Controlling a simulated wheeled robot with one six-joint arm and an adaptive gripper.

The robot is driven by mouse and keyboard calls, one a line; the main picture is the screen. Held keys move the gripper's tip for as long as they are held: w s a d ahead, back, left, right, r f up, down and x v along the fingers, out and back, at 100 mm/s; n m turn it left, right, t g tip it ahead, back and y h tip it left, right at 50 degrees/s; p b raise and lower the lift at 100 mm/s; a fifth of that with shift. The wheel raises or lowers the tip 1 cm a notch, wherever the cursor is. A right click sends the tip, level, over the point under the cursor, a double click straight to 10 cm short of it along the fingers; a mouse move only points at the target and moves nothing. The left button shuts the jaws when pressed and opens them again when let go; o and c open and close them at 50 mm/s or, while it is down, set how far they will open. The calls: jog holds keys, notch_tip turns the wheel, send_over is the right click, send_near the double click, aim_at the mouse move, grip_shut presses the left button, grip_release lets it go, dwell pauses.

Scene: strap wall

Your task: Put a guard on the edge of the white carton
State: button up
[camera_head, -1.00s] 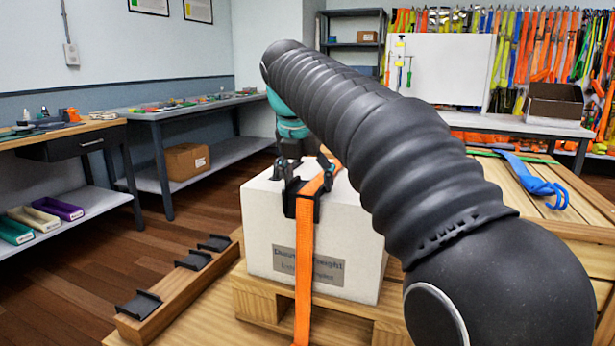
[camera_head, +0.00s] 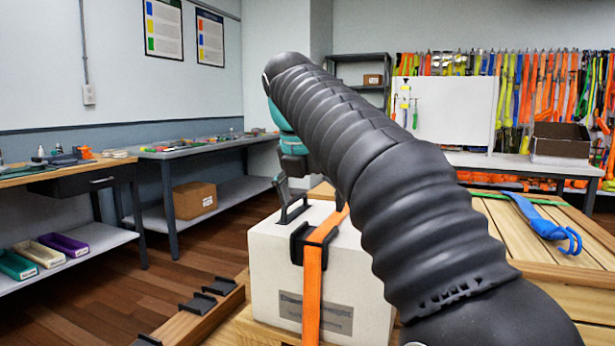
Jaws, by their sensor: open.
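The white carton (camera_head: 268,285) stands on a wooden pallet, with a grey label on its front. An orange strap (camera_head: 312,290) runs over its top and down the front. A black guard (camera_head: 298,245) sits on the top front edge, where the strap crosses; the strap lies over its middle. My gripper (camera_head: 313,208) is open above the carton top, just behind the guard and apart from it. Its left finger shows; the right one is mostly hidden by my arm. Several more black guards (camera_head: 220,286) lie on a wooden beam (camera_head: 192,325) at the lower left.
My arm hides the carton's right rear. At right, a slatted wooden crate (camera_head: 490,215) carries a blue strap with hooks (camera_head: 548,228) and a green strap. Workbenches (camera_head: 205,152) line the left wall. A bench with an open brown box (camera_head: 560,143) stands at the back right.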

jog(key=d+v, duration=0.1)
jog(key=v, duration=0.5)
jog(key=s+d+f+m+y, duration=0.1)
jog(key=s+d+f+m, duration=1)
jog(key=m, duration=0.5)
jog(key=s+d+f+m, duration=0.3)
jog(key=s+f+m, duration=0.3)
jog(key=f, duration=0.5)
jog(key=s+d+f+m+t, duration=0.1)
jog(key=s+d+f+m, duration=0.2)
jog(key=s+f+m, duration=0.4)
notch_tip(320, 180, down, 4)
jog(key=m, duration=0.3)
jog(key=shift+s+d+y, duration=0.3)
jog(key=shift+s+d, duration=0.05)
